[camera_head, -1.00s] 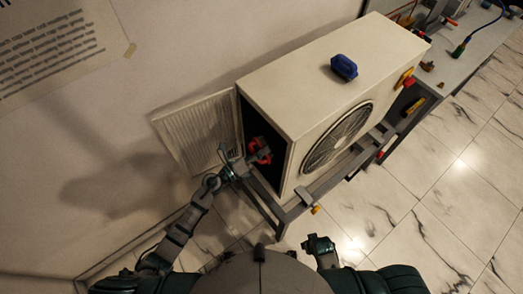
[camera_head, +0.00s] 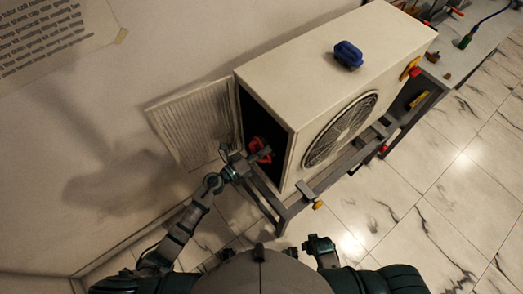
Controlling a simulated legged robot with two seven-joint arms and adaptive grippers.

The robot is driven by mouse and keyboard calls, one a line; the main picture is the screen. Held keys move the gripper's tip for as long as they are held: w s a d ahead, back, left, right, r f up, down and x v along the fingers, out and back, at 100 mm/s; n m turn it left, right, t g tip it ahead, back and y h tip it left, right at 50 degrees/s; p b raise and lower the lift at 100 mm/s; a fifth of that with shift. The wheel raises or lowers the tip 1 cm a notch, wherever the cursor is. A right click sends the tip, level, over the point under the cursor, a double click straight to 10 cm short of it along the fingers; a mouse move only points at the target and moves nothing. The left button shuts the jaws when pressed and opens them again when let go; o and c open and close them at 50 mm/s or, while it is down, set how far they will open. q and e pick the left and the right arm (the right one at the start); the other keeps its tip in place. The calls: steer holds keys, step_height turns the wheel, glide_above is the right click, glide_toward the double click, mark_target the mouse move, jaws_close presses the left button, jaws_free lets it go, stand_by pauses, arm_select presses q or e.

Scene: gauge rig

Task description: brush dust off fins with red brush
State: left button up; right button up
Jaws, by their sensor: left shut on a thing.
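The large white unit (camera_head: 300,75) stands on a grey frame, with its left end open and dark inside. A panel of pale ribbed fins (camera_head: 192,125) stands out from that open end, near the wall. My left gripper (camera_head: 243,164) is at the lower part of the opening, shut on the red brush (camera_head: 260,147). The red part shows just past the fingers, against the dark inside; the fingers hide some of it. I cannot tell whether the bristles touch anything. My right gripper (camera_head: 318,244) hangs low in front, away from the unit; its jaw gap is unclear.
A blue object (camera_head: 348,55) lies on top of the unit. The round fan grille (camera_head: 340,130) faces front right. A grey bench (camera_head: 480,40) with tools is at the upper right. The marble floor (camera_head: 430,200) to the right is clear.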

arm_select(q)
steer(key=shift+v, duration=3)
steer(key=shift+s, duration=0.1)
steer(key=shift+v, duration=1.4)
steer(key=shift+p+x, duration=0.45)
steer(key=shift+x, duration=3.15)
